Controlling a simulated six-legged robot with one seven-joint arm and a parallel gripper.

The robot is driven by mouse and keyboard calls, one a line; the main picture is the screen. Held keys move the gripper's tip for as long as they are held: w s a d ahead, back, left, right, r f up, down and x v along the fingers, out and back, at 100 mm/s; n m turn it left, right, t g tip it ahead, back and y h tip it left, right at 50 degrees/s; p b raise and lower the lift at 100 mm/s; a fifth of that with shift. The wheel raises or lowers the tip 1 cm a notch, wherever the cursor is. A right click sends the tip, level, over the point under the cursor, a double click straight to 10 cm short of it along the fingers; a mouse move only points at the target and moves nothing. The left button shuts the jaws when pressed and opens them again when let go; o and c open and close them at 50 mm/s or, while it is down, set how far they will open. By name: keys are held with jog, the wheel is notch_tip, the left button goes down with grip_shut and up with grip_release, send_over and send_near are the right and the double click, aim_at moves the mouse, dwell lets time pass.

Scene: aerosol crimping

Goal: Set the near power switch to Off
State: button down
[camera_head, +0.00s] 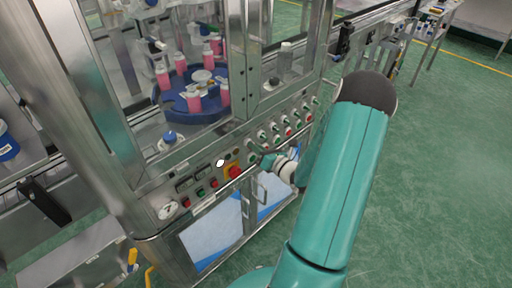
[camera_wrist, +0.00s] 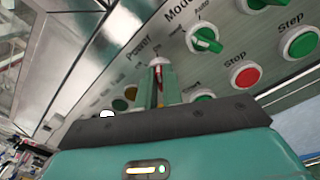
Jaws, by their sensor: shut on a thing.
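The machine's sloping steel control panel (camera_head: 210,171) carries several green knobs and red and green buttons. In the wrist view, the word "Power" (camera_wrist: 138,46) is printed on the panel. My gripper (camera_wrist: 158,66) is shut at the dial below this label, on the power switch, which the fingers almost wholly hide. Its setting cannot be read.
A green Mode knob (camera_wrist: 206,40) is close to the right of my fingers, with a red button (camera_wrist: 243,74) and green Step button (camera_wrist: 299,43) beyond. Pink bottles (camera_head: 180,64) stand on a blue turntable (camera_head: 177,108) behind glass. Green floor at right is open.

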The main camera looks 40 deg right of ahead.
jog(key=shift+n, duration=0.3)
jog(key=n, duration=1.1)
jog(key=shift+a, duration=0.25)
dwell(0.5)
jog(key=c, duration=1.5)
grip_release()
jog(key=shift+c, duration=0.2)
jog(key=shift+s, duration=0.1)
jog(key=s, duration=1.3)
jog(key=shift+s+d+n, duration=0.2)
jog(key=shift+s+n, duration=0.1)
jog(key=shift+s, duration=0.05)
